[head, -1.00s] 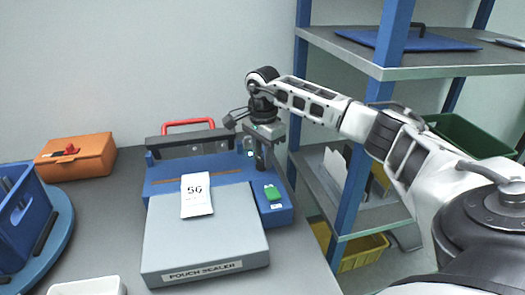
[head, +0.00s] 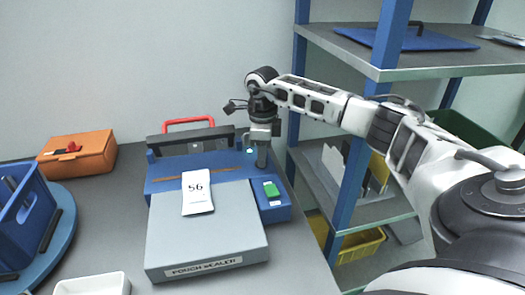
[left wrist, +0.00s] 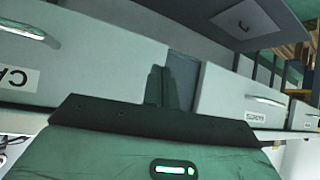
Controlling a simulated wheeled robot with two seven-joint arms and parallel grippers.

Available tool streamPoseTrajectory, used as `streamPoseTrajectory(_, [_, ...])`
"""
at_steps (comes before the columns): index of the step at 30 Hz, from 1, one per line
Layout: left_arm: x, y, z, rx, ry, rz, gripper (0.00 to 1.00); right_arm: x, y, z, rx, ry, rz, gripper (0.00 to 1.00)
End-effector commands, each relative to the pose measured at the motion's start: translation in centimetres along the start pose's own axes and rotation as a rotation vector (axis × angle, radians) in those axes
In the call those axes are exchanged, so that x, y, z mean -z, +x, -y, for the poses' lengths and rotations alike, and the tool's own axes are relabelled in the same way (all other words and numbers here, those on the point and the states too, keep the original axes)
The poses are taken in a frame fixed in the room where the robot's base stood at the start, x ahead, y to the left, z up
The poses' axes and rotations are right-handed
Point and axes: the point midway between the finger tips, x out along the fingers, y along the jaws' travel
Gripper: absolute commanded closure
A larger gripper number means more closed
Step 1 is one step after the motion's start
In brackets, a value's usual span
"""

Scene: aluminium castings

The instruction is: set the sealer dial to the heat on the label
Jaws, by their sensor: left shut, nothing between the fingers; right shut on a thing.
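The pouch sealer (head: 208,236) stands on the grey table, with a grey front plate, a blue body and a red-handled bar at the back. A white label (head: 198,193) reading 56 lies on its plate. My right gripper (head: 262,162) points down at the right rear of the blue body, above the green button (head: 271,189). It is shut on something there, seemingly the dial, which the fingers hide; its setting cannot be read. My left gripper (left wrist: 163,88) is shut and empty in the left wrist view, facing pale drawers.
An orange box (head: 78,157), a blue crate (head: 22,215) on a round blue base and a white tray (head: 92,284) are to the left. A blue-posted shelf rack (head: 352,185) stands close on the right, with a yellow bin (head: 358,247) low down.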

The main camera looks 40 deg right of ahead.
Motion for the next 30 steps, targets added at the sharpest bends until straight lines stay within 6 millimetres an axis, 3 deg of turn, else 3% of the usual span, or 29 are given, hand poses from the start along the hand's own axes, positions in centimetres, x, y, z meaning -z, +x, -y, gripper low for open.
streamPoseTrajectory(20, [0.12, -0.14, -0.01, 0.001, -0.002, -0.002, 1.0, 0.08, -0.14, 0.11, 0.004, 0.063, -0.001, 0.94])
streamPoseTrajectory(21, [0.12, -0.15, -0.02, 0.001, -0.002, -0.002, 1.0, 0.08, -0.14, 0.11, 0.004, 0.063, -0.001, 0.63])
streamPoseTrajectory(23, [0.12, -0.15, -0.02, 0.001, -0.002, -0.002, 1.0, 0.07, -0.13, 0.09, 0.003, 0.063, 0.0, 0.49])
streamPoseTrajectory(30, [0.13, -0.15, -0.06, 0.0, -0.002, -0.002, 1.0, 0.03, -0.06, 0.03, 0.002, 0.061, 0.0, 0.49])
